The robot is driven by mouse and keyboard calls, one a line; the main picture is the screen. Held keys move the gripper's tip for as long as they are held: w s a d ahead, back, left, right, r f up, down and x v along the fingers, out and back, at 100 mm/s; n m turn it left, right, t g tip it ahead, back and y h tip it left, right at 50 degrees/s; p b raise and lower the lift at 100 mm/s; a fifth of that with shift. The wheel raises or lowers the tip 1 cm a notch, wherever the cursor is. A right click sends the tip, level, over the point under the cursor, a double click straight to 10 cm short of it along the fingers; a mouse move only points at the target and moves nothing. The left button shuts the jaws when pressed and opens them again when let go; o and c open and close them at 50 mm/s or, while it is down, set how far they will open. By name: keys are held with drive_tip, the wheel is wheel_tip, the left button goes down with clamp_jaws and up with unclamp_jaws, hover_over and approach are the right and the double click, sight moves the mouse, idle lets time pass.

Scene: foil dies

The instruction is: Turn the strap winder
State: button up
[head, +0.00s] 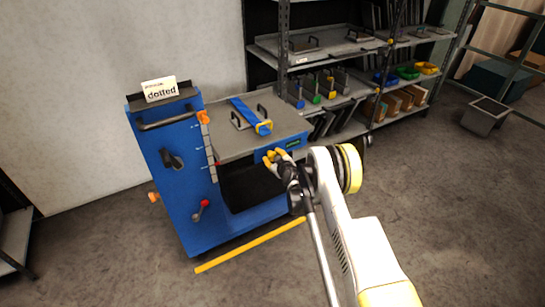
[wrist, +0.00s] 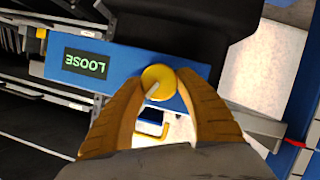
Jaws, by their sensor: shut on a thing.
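The strap winder is a round yellow knob (wrist: 158,82) on a blue front panel (wrist: 120,62); a pale pointer mark shows on its face. My gripper (wrist: 160,92) is shut on the knob, with one brown finger on each side. In the head view my gripper (head: 275,158) is at the front edge of the blue machine, below its grey top. A small display (wrist: 86,64) beside the knob reads "LOOSE", upside down in the wrist view. A blue strap (head: 245,112) lies across a plate with black handles on the machine's top.
A yellow floor strip (head: 250,246) lies in front. Shelves with bins (head: 408,73) stand behind.

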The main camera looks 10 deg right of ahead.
drive_tip(key=shift+n, duration=0.4)
drive_tip(key=o, duration=1.2)
drive_tip(key=a+v, duration=0.1)
drive_tip(key=v, duration=0.6)
drive_tip(key=shift+s+d, duration=0.35)
drive_tip(key=shift+d, duration=0.05)
